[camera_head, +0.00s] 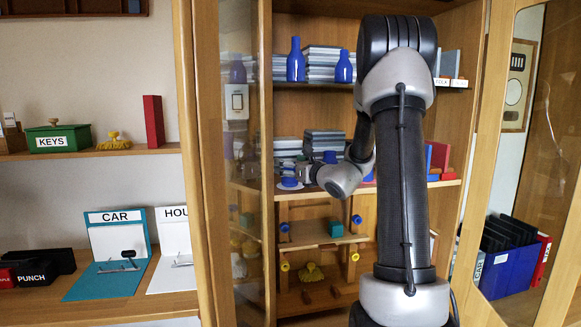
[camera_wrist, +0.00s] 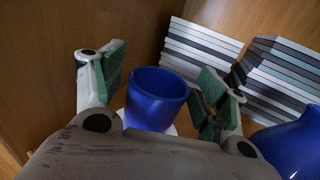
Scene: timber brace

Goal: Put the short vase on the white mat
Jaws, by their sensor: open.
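The short vase, a small blue open-topped cup shape (camera_wrist: 156,98), stands upright between my spread fingers in the wrist view. A little of the white mat (camera_wrist: 172,130) shows beneath and beside it, so it appears to rest on the mat. In the head view the blue vase (camera_head: 289,182) shows low over the white mat (camera_head: 291,187) at the left end of the middle cabinet shelf. My gripper (camera_wrist: 158,90) is open, with one green-padded finger on each side of the vase. The left finger shows a gap; contact on the right is unclear. My gripper's palm hides the vase's lower front.
Stacks of grey books or boards (camera_wrist: 200,50) stand behind and to the right. Another rounded blue object (camera_wrist: 292,145) is close on the right. The cabinet's side wall (camera_wrist: 60,50) is on the left. Two blue bottles (camera_head: 295,60) (camera_head: 344,68) stand on the shelf above.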

